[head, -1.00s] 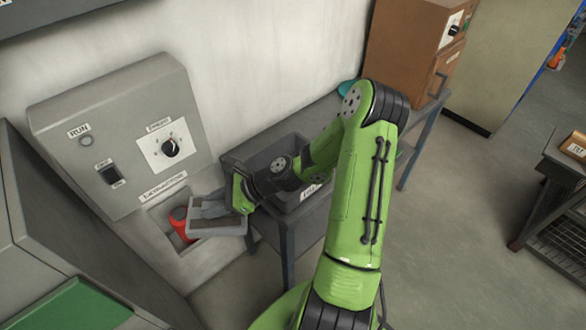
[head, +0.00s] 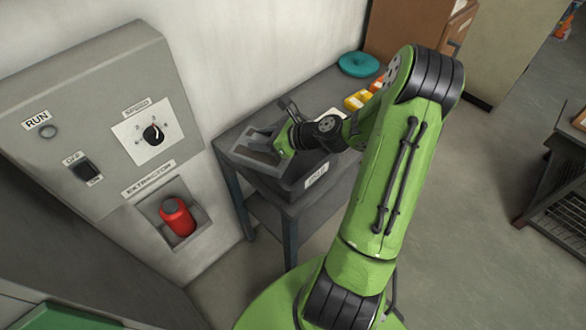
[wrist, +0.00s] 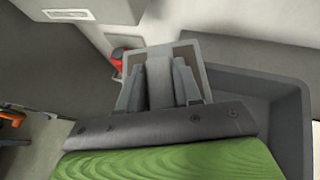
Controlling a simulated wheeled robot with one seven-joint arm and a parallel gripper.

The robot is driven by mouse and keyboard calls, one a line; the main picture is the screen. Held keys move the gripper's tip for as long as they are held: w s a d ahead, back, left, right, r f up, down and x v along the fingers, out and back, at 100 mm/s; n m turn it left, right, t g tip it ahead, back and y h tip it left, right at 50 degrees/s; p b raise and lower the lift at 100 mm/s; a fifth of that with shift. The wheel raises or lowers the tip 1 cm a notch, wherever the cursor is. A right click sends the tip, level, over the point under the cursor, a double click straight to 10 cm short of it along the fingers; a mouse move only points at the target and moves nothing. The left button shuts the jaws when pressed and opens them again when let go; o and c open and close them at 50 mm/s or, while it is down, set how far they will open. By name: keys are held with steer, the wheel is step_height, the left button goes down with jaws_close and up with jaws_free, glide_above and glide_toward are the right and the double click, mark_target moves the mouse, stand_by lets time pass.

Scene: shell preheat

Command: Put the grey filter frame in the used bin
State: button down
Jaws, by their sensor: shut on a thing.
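My gripper (head: 273,143) is shut on the grey filter frame (head: 257,162), a flat grey rim around a brownish panel. In the head view the frame is over the left end of a grey bin (head: 316,177) on the table; the bin has a white label on its front that is too small to read surely. In the wrist view the frame (wrist: 190,48) sits between the fingers (wrist: 160,82), and the open bin (wrist: 292,105) spreads to the right. I cannot tell how high the frame is above the bin's rim. The frame and gripper hide part of the bin's inside.
A grey extractor panel (head: 100,110) with a speed knob (head: 153,134) and a red cylinder (head: 177,217) in a recess stands left. Yellow items (head: 358,100) and a teal disc (head: 359,63) lie behind the bin. Open floor lies right.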

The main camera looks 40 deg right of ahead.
steer(key=d+r+m+t+h+b, duration=0.2)
steer(key=d+m+h+b, duration=0.25)
steer(key=d, duration=0.45)
steer(key=shift+g, duration=0.3)
steer(key=f+b, duration=0.1)
steer(key=f, duration=0.3)
steer(key=f+b, duration=0.2)
steer(key=f, duration=0.3)
steer(key=shift+s+d+f, duration=0.1)
steer(key=shift+d+f, duration=0.1)
steer(key=shift+f, duration=0.05)
steer(key=shift+b, duration=0.3)
steer(key=shift+f, duration=0.6)
steer(key=c, duration=0.8)
jaws_free()
